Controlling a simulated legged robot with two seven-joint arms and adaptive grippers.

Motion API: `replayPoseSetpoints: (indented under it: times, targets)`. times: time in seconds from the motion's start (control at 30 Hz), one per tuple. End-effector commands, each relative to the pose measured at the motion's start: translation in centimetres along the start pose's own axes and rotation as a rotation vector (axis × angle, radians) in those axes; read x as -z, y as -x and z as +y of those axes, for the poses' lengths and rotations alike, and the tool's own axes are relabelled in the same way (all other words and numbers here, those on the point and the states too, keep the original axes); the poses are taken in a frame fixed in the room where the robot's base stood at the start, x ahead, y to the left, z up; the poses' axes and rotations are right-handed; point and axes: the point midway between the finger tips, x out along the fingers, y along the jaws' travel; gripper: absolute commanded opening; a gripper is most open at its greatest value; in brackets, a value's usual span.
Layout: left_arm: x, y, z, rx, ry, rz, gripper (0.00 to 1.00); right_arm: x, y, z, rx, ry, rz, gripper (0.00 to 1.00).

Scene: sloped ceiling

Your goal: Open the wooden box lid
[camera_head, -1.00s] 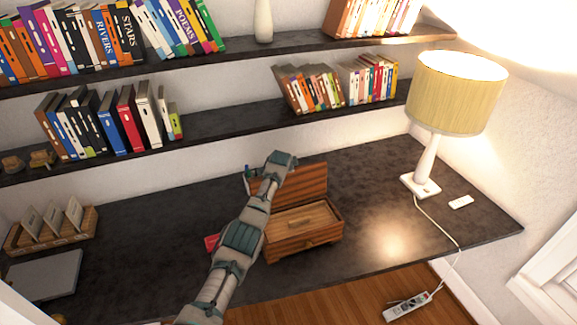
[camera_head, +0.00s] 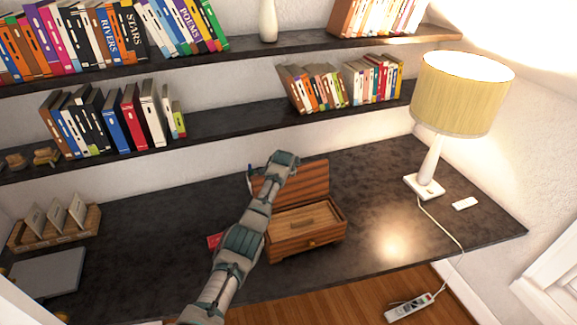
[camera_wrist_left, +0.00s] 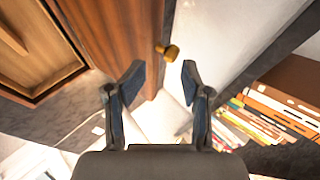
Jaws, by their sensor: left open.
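The wooden box (camera_head: 305,245) stands on the dark desk in the head view. Its lid (camera_head: 313,178) is raised and leans up at the back, so the inside shows. In the left wrist view, my left gripper (camera_wrist_left: 162,78) is open and empty. A brass knob (camera_wrist_left: 168,51) on the brown wooden lid (camera_wrist_left: 118,35) is just beyond its fingertips. My right gripper is not in view.
A lamp (camera_head: 462,95) with a white cable stands on the desk (camera_head: 385,200) at right, near a small white object (camera_head: 465,203). A wooden card holder (camera_head: 55,235) and grey slab (camera_head: 48,272) are at left. Bookshelves hang behind. Desk between box and lamp is clear.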

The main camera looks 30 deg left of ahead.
Motion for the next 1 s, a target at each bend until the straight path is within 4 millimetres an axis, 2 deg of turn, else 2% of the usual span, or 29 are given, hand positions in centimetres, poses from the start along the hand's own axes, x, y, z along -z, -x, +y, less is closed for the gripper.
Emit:
replayPoseSetpoints:
  times: [0.23, 0.7, 1.0]
  targets:
    - [0.0, 2.5, 0.2, 0.003, -0.003, 0.002, 0.47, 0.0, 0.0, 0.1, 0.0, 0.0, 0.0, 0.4]
    - [-0.1, 9.8, 0.2, -0.002, -0.002, -0.001, 0.47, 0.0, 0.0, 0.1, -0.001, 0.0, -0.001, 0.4]
    - [-0.1, 10.9, 0.3, -0.005, -0.002, -0.003, 0.47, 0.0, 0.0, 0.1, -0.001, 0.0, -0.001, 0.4]
